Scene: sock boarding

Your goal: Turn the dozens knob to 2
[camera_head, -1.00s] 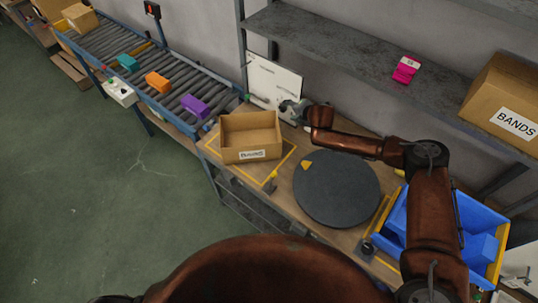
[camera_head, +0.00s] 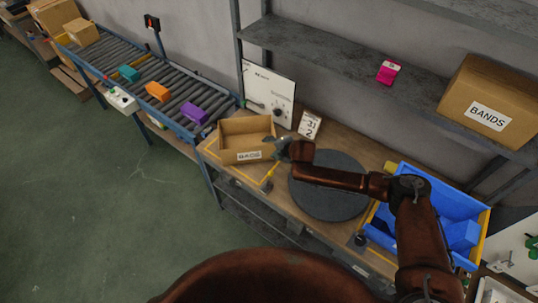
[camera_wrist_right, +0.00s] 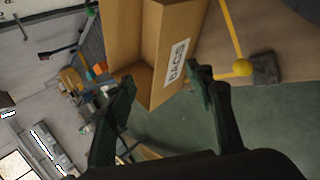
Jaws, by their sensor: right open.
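A white panel (camera_head: 268,90) stands upright against the back wall, behind the workbench. A dark round knob (camera_head: 278,112) is on its lower right part. The panel's markings and the knob's setting are too small to read. My right gripper (camera_head: 281,144) is in front of and below the panel, apart from the knob, beside the right end of the open BAGS box (camera_head: 248,155). In the right wrist view, its two dark green fingers (camera_wrist_right: 162,82) are spread, with the BAGS box (camera_wrist_right: 178,62) beyond them. My left gripper is not in view.
A small white card (camera_head: 310,124) with numbers stands right of the panel. A dark round turntable (camera_head: 325,200) lies under my right forearm. A blue bin (camera_head: 455,205) is at the right, a roller conveyor (camera_head: 145,75) at the left, and a shelf (camera_head: 345,65) above.

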